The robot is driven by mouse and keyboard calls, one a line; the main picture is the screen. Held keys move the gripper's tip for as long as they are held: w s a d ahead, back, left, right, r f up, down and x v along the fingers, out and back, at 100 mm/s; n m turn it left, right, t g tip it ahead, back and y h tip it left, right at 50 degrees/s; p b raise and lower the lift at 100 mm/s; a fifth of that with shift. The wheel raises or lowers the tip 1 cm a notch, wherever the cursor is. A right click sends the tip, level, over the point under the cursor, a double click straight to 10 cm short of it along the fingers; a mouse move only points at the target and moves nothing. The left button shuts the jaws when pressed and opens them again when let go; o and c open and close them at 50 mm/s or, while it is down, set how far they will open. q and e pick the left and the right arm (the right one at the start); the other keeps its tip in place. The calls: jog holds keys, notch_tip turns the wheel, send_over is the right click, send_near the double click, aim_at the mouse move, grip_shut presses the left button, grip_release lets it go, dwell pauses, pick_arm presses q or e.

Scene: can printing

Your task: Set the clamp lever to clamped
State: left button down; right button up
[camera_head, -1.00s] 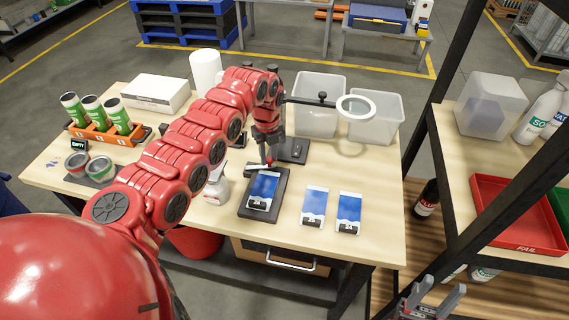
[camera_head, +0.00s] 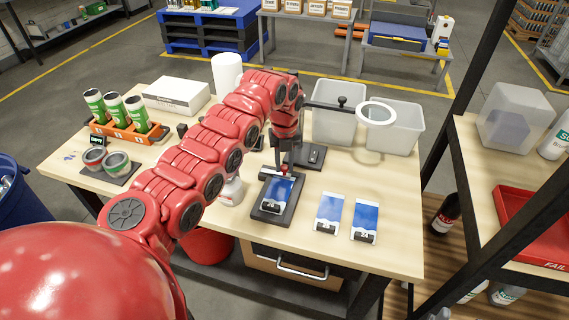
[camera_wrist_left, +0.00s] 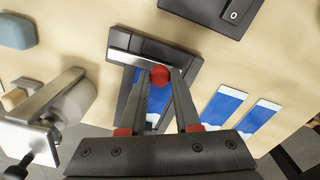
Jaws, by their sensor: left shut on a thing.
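The clamp fixture is a dark plate (camera_head: 264,213) on the wooden table, with a blue and white printed sheet (camera_head: 277,194) lying on it. In the left wrist view a pale metal bar (camera_wrist_left: 125,57) crosses the plate's far end, over the sheet. The clamp lever's red ball knob (camera_wrist_left: 159,75) sits between my left fingertips. My left gripper (camera_head: 284,172) points down at the far end of the plate; in the wrist view its fingers (camera_wrist_left: 160,84) close on the knob from both sides. The rest of the lever is hidden by the gripper.
Two more blue sheets (camera_head: 329,212) (camera_head: 365,220) lie right of the plate. A dark device (camera_head: 308,156) and a ring magnifier (camera_head: 376,112) stand behind it.

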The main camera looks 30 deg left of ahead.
pick_arm(q)
jog(key=c, duration=0.6)
grip_release()
jog(key=shift+r, duration=0.1)
jog(key=shift+w+r, duration=0.15)
jog(key=shift+r, duration=0.2)
notch_tip(320, 180, up, 11)
jog(key=b, duration=0.2)
notch_tip(320, 180, up, 6)
jog(key=p, duration=0.5)
send_over(285, 167)
jog(key=shift+a+f, duration=0.1)
jog(key=shift+f, duration=0.1)
jog(key=shift+w, duration=0.1)
